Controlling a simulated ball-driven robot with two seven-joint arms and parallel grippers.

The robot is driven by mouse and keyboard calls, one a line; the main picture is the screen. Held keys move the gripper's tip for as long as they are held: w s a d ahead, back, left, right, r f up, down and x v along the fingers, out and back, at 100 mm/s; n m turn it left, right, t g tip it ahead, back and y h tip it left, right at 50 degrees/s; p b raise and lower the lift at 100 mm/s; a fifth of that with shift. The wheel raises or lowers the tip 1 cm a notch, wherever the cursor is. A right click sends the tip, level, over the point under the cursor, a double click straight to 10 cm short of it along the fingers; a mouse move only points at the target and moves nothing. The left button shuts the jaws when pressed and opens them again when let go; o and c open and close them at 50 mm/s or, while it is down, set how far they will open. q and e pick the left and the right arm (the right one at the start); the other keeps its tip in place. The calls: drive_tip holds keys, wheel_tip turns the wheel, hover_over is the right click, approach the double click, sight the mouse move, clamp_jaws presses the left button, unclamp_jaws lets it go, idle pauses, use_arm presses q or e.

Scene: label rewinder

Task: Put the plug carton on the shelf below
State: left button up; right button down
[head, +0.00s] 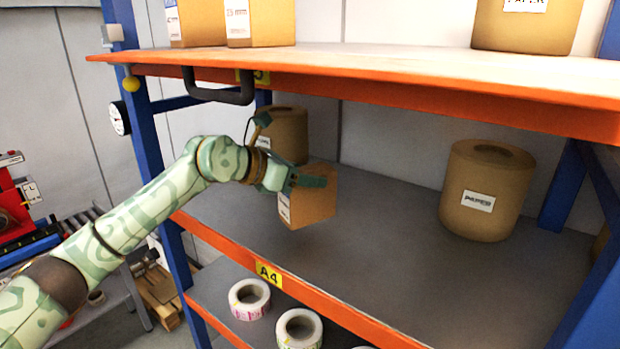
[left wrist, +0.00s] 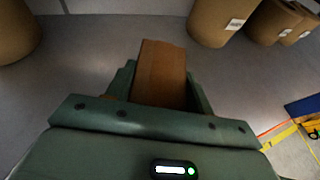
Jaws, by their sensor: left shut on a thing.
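A small brown carton (head: 312,207) with a white label on its left face is in my left gripper (head: 306,182), which is shut on it. The gripper comes from the left, under the upper shelf, and holds the carton over the grey middle shelf (head: 380,235). The carton also shows between the fingers in the left wrist view (left wrist: 162,70). Whether its bottom touches the shelf is hard to tell. The upper shelf (head: 360,62) has an orange front edge. My right gripper is not in view.
A paper roll (head: 487,195) stands at the right of the middle shelf, another (head: 288,135) behind the carton. Label rolls (head: 249,299) lie on the lowest shelf. A black handle (head: 218,95) hangs under the upper shelf, close above my arm. The shelf's middle is clear.

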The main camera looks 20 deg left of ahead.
sight(308, 191)
use_arm(q)
drive_tip(key=shift+w+d+r, duration=0.1)
drive_tip(key=shift+w+d, duration=0.15)
drive_tip(key=shift+d, duration=0.05)
wheel_tip(308, 191, down, 3)
drive_tip(key=shift+a+f+p, duration=0.1)
drive_tip(key=shift+p, duration=0.6)
drive_tip(key=shift+f, duration=0.2)
drive_tip(key=shift+f, duration=0.1)
drive_tip(key=shift+f, duration=0.15)
drive_tip(key=o, duration=1.2)
